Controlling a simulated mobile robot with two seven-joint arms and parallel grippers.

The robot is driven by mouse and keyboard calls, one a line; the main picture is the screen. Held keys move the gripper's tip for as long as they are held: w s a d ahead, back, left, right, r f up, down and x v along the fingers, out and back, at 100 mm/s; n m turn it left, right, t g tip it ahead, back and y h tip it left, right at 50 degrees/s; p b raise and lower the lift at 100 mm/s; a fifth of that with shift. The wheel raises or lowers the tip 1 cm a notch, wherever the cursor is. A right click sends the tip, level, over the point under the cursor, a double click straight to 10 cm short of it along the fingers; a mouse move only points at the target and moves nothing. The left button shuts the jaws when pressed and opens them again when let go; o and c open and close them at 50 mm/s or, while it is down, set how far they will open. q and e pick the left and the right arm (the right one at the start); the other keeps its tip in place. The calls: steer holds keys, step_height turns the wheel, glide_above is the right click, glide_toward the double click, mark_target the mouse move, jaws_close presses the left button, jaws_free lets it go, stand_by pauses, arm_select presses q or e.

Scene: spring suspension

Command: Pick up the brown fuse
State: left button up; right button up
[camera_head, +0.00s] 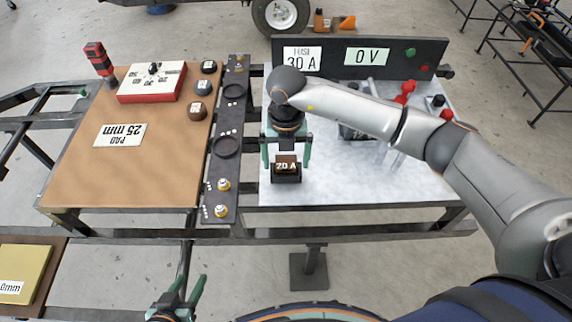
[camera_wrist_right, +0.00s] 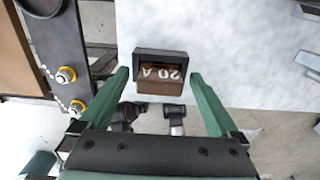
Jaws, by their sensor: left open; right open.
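The brown fuse (camera_head: 286,162), labelled 20 A, sits in a small black holder (camera_head: 287,178) near the front left of the white tabletop. In the right wrist view the fuse (camera_wrist_right: 160,80) lies between the green fingers, inside the black holder frame (camera_wrist_right: 160,54). My right gripper (camera_head: 287,164) is over it, pointing down, with its fingers apart on either side and a gap to the fuse on each side. My left gripper (camera_head: 180,298) is at the bottom of the head view, open and empty, away from the fuse.
A black panel (camera_head: 433,58) with FUSE 30 A and 0 V labels stands behind the white table (camera_head: 400,185). Red-topped parts stand at right, partly hidden by my right arm. A dark rail (camera_head: 222,170) with rings and knobs separates the brown board (camera_head: 150,175) from the white table.

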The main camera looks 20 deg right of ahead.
steer(key=shift+r, duration=0.1)
steer(key=c, duration=1.4)
steer(key=shift+r, duration=0.1)
steer(key=shift+c, duration=0.2)
